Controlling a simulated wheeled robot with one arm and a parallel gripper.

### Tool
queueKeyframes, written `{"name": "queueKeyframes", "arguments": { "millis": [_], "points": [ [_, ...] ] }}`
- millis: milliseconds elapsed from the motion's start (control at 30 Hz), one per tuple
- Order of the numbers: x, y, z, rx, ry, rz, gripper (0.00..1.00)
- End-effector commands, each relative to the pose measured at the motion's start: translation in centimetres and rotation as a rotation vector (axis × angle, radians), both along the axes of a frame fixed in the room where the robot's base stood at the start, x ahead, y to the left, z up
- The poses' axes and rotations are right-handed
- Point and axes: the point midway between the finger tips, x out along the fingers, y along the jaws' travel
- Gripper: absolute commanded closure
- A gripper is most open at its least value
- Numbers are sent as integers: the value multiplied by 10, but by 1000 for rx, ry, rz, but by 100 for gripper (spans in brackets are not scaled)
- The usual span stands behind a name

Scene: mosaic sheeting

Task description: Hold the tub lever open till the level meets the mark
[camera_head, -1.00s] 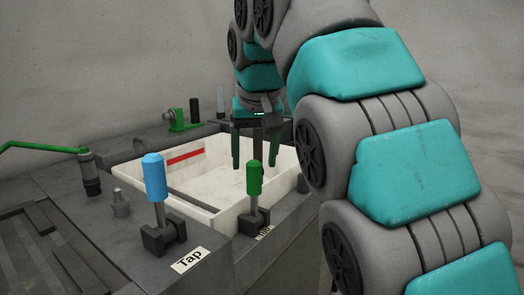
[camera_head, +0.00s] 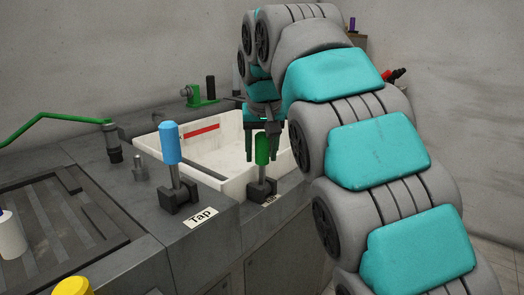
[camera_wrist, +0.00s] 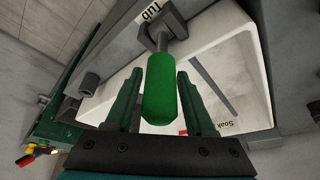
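The tub lever (camera_head: 262,150) has a green grip and a dark base on the counter's front edge; it stands upright. It also shows in the wrist view (camera_wrist: 160,92), beside a label reading "Tub" (camera_wrist: 150,12). My gripper (camera_wrist: 158,74) is open, one finger on each side of the green grip, with gaps visible. In the head view my gripper (camera_head: 263,156) is at the lever, partly behind it. The white tub (camera_head: 222,186) is behind the lever, with a red mark (camera_head: 201,132) on its inner wall. I cannot make out a water level.
A blue lever (camera_head: 171,144) labelled "Tap" (camera_head: 200,217) stands left of the green one. A green pipe (camera_head: 50,120), a small grey post (camera_head: 139,167) and a green fitting (camera_head: 201,96) rise from the counter. A white cylinder (camera_head: 11,236) and a yellow-topped object (camera_head: 72,286) are at lower left.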

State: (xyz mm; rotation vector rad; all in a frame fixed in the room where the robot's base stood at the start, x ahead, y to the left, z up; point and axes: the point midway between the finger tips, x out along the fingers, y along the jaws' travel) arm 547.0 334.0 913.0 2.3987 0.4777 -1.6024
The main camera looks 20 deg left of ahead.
Motion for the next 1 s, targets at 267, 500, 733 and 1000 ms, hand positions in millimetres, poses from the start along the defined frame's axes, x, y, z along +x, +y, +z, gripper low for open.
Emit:
{"name": "queueKeyframes", "arguments": {
  "millis": [267, 500, 733, 1000],
  "points": [
    [0, 0, 0, 0, 0, 0, 78],
    [0, 0, 0, 0, 0, 0, 100],
    [0, 0, -1, 2, 0, 0, 100],
    [-3, -7, -5, 70, -28, -2, 100]
  ]
}}
